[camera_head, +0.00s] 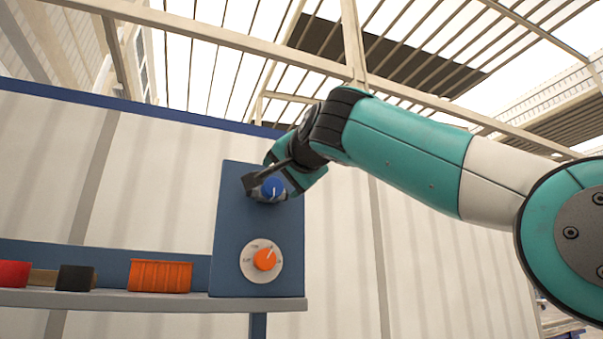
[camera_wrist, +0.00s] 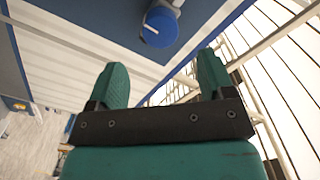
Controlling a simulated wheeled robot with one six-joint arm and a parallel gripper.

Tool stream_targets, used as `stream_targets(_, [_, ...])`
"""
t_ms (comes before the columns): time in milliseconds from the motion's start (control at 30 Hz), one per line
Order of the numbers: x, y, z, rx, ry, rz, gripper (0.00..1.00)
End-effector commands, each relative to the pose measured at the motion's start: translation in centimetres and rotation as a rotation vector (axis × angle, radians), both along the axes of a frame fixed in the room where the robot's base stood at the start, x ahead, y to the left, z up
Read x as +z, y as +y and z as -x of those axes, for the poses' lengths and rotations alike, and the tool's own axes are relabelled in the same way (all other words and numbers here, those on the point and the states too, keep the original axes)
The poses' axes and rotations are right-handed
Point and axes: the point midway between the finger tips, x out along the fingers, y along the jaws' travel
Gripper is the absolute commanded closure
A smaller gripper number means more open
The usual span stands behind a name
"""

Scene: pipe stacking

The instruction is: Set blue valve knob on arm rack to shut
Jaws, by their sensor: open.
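The blue valve knob (camera_head: 273,187) is on the upper part of a dark blue panel (camera_head: 228,230). My gripper (camera_head: 278,178) is at the knob in the head view and partly covers it and its dial. The dial marks around the blue knob are hidden or too small to read.
An orange knob (camera_head: 264,259) on a white dial sits below on the same panel. A shelf (camera_head: 120,299) to the left holds an orange ribbed box (camera_head: 160,276), a black block (camera_head: 76,278) and a red piece (camera_head: 13,274). The space right of the panel is open.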

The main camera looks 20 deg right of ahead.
Motion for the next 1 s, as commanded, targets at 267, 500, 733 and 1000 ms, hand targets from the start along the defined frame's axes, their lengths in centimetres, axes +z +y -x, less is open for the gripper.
stream_targets(267, [-0.2,0.1,6.5,0.005,-0.001,-0.001,0.25])
stream_targets(500, [0.0,0.0,8.8,0.001,0.001,-0.001,0.25])
stream_targets(733, [0.0,0.0,8.9,-0.001,0.001,0.001,0.25])
stream_targets(1000, [0.0,0.0,8.9,-0.001,0.001,0.000,0.25])
